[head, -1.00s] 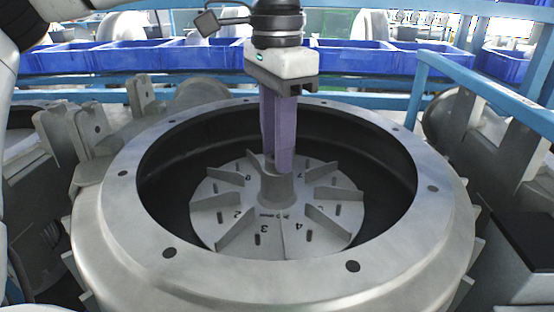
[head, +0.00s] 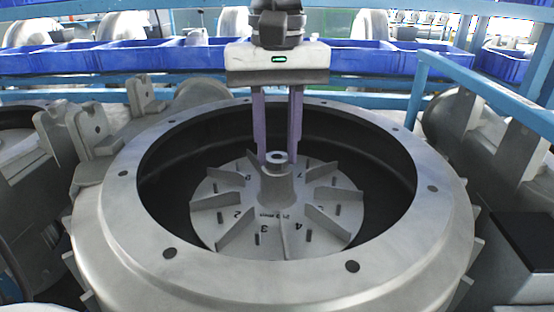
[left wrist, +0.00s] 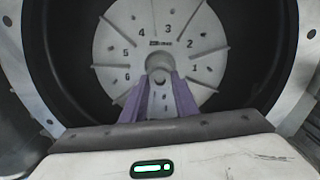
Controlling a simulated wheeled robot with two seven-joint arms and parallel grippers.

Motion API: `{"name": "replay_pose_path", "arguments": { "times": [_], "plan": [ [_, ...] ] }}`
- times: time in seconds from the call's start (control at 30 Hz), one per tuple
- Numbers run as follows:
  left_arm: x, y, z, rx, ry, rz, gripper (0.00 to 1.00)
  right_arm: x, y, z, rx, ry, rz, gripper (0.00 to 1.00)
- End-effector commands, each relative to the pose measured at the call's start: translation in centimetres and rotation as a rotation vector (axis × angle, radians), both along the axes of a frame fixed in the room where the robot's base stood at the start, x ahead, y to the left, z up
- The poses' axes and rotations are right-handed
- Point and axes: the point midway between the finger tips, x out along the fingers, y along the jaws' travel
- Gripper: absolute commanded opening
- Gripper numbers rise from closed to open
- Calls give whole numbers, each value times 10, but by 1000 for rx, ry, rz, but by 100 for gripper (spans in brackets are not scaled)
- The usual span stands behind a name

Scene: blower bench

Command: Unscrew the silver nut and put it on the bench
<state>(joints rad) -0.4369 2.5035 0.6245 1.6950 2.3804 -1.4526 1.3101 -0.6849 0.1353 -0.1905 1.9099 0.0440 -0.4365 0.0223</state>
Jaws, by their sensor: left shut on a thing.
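The silver nut (head: 277,157) sits on top of the hub (head: 277,184) at the middle of the finned, numbered impeller (head: 232,218), inside the round grey housing. My left gripper (head: 277,161) points down from above, its two purple fingers one on each side of the nut, shut on it. In the left wrist view the fingers (left wrist: 160,80) reach to the hub's top, and the nut (left wrist: 158,75) shows between their tips. I cannot tell whether the nut has lifted off the hub. My right gripper is not in view.
The housing's wide metal rim (head: 120,215) with bolt holes surrounds the impeller. Blue bins (head: 130,56) stand in a row at the back, and a blue rail (head: 480,90) runs at the right. Other grey castings (head: 95,130) crowd the left side.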

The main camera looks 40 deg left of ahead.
Motion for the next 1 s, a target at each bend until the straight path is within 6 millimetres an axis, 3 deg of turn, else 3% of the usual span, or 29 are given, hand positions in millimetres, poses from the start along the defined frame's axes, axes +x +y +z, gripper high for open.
{"name": "replay_pose_path", "arguments": {
  "times": [0.5,0.63,0.87,0.9,1.0],
  "plan": [
    [0,0,1,0,-1,854,5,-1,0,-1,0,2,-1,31],
    [0,0,1,0,-1,956,5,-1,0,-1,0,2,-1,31],
    [0,0,1,-1,-2,971,5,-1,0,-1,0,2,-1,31],
    [0,0,1,-1,-1,970,30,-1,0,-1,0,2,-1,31],
    [0,0,1,-1,0,969,35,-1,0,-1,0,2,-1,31]
  ]
}}
